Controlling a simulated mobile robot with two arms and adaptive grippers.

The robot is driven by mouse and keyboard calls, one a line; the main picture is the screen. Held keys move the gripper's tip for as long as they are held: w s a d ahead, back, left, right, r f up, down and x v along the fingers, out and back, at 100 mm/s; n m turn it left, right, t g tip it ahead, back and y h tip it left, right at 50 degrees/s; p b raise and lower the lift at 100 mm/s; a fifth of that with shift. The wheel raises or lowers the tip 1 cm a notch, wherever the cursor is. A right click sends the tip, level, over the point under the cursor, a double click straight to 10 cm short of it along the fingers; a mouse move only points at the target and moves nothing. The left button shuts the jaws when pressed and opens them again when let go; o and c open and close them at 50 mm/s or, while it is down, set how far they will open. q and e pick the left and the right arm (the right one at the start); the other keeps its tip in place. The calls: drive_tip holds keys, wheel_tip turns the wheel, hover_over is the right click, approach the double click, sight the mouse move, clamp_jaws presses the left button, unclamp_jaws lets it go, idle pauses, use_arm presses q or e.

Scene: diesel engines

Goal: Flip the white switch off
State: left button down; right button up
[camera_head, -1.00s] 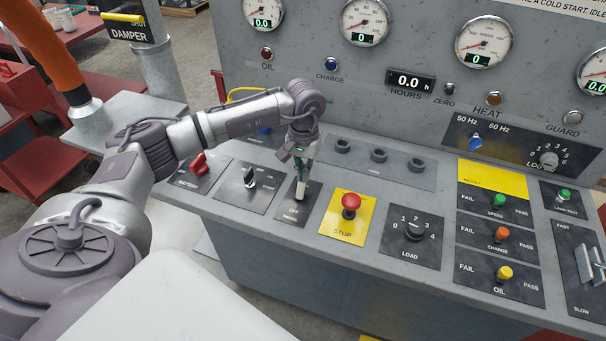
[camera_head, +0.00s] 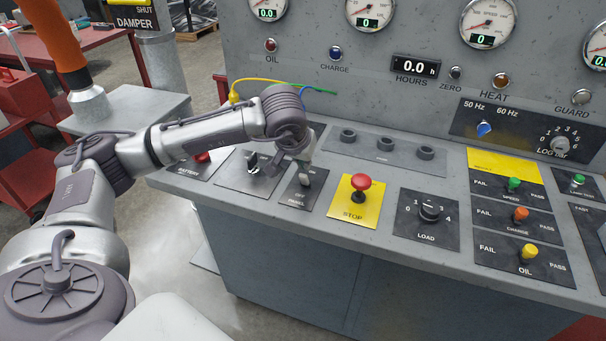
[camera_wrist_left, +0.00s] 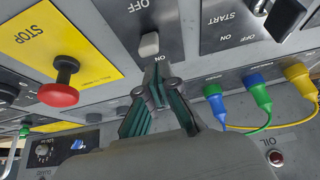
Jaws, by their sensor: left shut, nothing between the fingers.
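The white switch (camera_wrist_left: 149,44) sits on a dark plate between an OFF label and an ON label in the left wrist view. In the head view the switch (camera_head: 305,180) shows small, just below my fingers; which way it is tipped I cannot tell. My left gripper (camera_head: 307,163) reaches over the console from the left, pointing down at the far side of the switch plate. In the left wrist view its green-padded fingers (camera_wrist_left: 156,80) meet at the tips, empty, close to the switch on the ON side. Contact with the switch cannot be made out. My right gripper is in neither view.
The red STOP button (camera_head: 361,183) on yellow stands right of the switch plate. A black rotary switch (camera_head: 252,161) is to its left. Blue, green and yellow plugs (camera_wrist_left: 257,92) with cables lie behind. The upright gauge panel (camera_head: 410,100) closes off the back.

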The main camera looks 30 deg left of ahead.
use_arm(q)
drive_tip(key=shift+w, duration=0.4)
drive_tip(key=shift+a, duration=0.1)
drive_tip(key=shift+r, duration=0.25)
drive_tip(key=shift+s+r+p, duration=0.15)
drive_tip(key=shift+r+p, duration=0.3)
drive_tip(key=shift+r, duration=0.05)
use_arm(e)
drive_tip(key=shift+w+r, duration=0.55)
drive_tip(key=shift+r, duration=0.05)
